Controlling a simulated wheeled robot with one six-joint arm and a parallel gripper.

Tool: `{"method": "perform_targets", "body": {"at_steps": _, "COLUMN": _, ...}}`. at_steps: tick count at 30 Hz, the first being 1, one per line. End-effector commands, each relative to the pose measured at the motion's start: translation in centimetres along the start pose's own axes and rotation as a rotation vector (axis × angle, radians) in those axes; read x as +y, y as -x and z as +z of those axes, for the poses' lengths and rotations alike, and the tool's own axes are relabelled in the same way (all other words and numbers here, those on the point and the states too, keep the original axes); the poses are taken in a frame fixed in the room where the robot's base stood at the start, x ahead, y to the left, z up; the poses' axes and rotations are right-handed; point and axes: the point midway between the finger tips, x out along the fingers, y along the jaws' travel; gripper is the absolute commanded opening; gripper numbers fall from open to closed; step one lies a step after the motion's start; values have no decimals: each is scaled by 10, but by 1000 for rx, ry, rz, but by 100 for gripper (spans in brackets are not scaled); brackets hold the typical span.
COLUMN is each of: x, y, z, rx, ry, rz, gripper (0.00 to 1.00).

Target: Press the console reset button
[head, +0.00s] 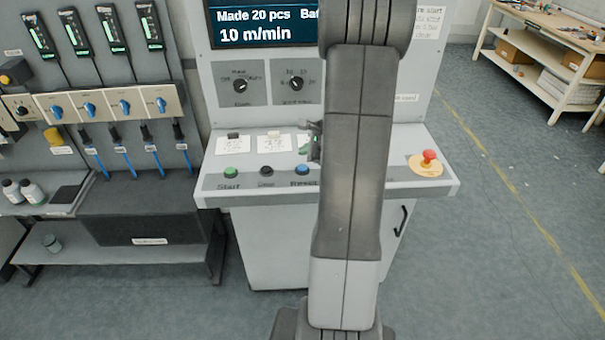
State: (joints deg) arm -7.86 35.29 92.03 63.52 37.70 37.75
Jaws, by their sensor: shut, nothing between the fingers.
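The grey console (215,190) stands ahead, with a row of buttons along its sloped front panel. From the left they are a green button (231,172) labelled Start, a black button (266,171) and a blue button (303,170) whose label I cannot read surely. No label reading reset is clear to me. My arm crosses the middle of the panel and hides the part right of the blue button. My gripper (313,146) shows only partly at the arm's left edge, above and right of the blue button. It is shut and empty; its fingertips are mostly hidden.
A red emergency button (428,157) on a yellow base sits at the panel's right end. Two dials (240,86) and a screen (262,22) are above. A rack with blue valves (90,108) stands at left. Floor is open at right, before a workbench (550,35).

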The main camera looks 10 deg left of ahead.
Motion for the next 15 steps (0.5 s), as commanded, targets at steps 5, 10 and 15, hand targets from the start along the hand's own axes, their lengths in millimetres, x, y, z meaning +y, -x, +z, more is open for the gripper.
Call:
{"method": "perform_targets", "body": {"at_steps": 5, "x": 13, "y": -18, "z": -13, "rx": 0, "ry": 0, "rz": 0, "gripper": 0}}
{"method": "perform_targets", "body": {"at_steps": 10, "x": 16, "y": -22, "z": -16, "rx": 0, "ry": 0, "rz": 0, "gripper": 0}}
{"method": "perform_targets", "body": {"at_steps": 15, "x": 15, "y": -21, "z": -15, "rx": 0, "ry": 0, "rz": 0, "gripper": 0}}
